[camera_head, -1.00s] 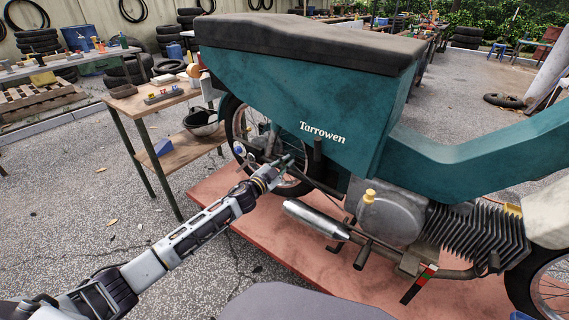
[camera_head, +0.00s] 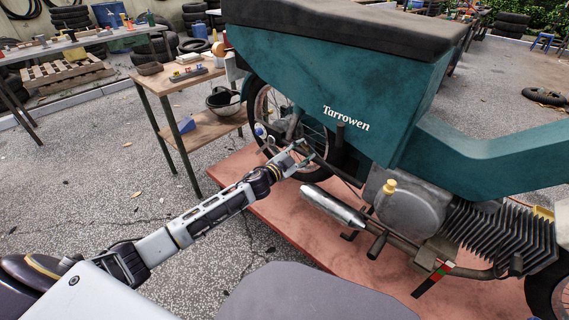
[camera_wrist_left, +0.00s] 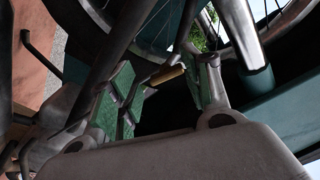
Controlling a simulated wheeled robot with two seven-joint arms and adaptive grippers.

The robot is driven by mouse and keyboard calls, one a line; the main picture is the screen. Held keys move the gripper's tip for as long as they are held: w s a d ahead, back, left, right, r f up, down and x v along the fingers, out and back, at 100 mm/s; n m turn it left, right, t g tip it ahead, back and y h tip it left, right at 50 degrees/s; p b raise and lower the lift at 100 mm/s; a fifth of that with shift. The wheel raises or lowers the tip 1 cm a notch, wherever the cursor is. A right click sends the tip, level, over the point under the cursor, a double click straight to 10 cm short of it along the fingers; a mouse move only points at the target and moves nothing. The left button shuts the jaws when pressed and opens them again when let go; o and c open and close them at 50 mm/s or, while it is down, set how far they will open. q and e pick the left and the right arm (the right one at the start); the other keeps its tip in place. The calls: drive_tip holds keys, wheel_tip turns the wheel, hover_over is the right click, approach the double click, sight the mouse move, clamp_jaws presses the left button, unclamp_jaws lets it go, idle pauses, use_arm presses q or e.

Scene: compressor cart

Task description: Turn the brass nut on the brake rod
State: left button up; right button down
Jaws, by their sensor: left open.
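The brass nut (camera_wrist_left: 171,74) shows in the left wrist view as a small brass-coloured piece between the two green-padded fingers of my left gripper (camera_wrist_left: 163,88). The fingers are apart, with a dark gap on both sides of the nut; I cannot tell whether either touches it. In the head view my left gripper (camera_head: 300,158) is beside the rear wheel (camera_head: 268,108), low on the motorbike. A thin rod (camera_head: 338,174) runs from the gripper toward the engine and looks like the brake rod. The nut cannot be made out in the head view. My right gripper is not visible.
The teal motorbike (camera_head: 330,85) stands on a reddish platform (camera_head: 240,172). Its silver exhaust (camera_head: 333,206) lies right of and below my left gripper. A wooden workbench (camera_head: 165,84) stands behind on the left. The paved floor on the left is mostly clear.

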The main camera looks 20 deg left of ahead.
use_arm(q)
drive_tip(key=v, duration=1)
drive_tip(key=shift+r, duration=0.3)
drive_tip(key=shift+w+a, duration=0.1)
drive_tip(key=shift+a, duration=0.05)
idle(0.5)
